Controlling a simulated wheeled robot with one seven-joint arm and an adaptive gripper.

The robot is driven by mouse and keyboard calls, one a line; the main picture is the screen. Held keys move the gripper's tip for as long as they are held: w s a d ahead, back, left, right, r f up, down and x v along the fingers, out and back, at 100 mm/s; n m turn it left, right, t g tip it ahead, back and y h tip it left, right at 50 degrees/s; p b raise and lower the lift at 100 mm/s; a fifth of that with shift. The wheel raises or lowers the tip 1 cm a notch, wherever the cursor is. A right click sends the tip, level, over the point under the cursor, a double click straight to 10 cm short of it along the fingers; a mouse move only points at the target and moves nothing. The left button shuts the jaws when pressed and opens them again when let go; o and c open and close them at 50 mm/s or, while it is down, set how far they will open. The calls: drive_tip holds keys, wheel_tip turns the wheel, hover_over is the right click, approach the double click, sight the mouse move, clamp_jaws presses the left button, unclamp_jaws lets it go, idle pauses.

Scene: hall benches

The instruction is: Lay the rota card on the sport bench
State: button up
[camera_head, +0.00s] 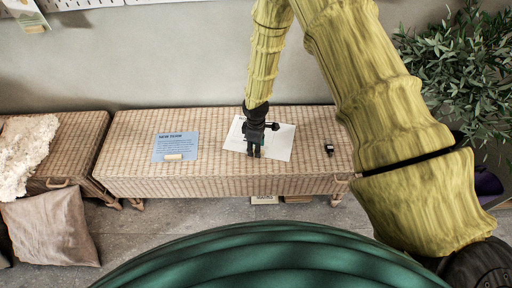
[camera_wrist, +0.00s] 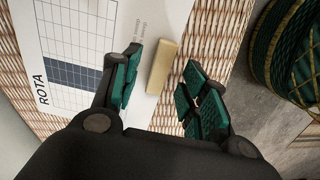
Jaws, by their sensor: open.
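The rota card (camera_wrist: 65,50), a white sheet printed "ROTA" with a grid, lies on a wicker bench. In the head view the white card (camera_head: 283,143) is partly hidden behind my gripper (camera_head: 254,152). A small pale wooden block (camera_wrist: 161,68) sits at the card's edge; in the wrist view it appears between the fingers of my gripper (camera_wrist: 176,62). The fingers are open, one on each side of the block; I cannot tell whether they touch it. The wicker bench (camera_head: 220,185) bears a small label (camera_head: 264,200) below its front, too small to read.
A blue sheet (camera_head: 175,141) with a pale block (camera_head: 173,157) lies left on the same bench. A small black object (camera_head: 329,149) lies right. Another wicker bench (camera_head: 78,150) at left carries a white fleece (camera_head: 25,150); a cushion (camera_head: 52,230) leans before it. A plant (camera_head: 460,75) stands right.

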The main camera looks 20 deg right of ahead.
wheel_tip(320, 180, up, 11)
drive_tip(key=shift+r, duration=0.15)
idle(0.4)
drive_tip(key=s+a+f+m+y+p, duration=0.1)
drive_tip(key=s+f+m+p, duration=0.2)
drive_tip(key=s, duration=0.7)
drive_tip(key=s+f+m+p, duration=0.3)
drive_tip(key=s, duration=0.6)
drive_tip(key=s+d+r+m+p, duration=0.1)
drive_tip(key=s+d+m+p, duration=0.1)
drive_tip(key=s, duration=0.6)
drive_tip(key=s+d+r+m+h+p, duration=0.1)
drive_tip(key=s+m, duration=0.3)
drive_tip(key=s, duration=0.5)
drive_tip(key=shift+s+d+p, duration=0.15)
drive_tip(key=shift+d+p, duration=0.4)
drive_tip(key=shift+p, duration=0.25)
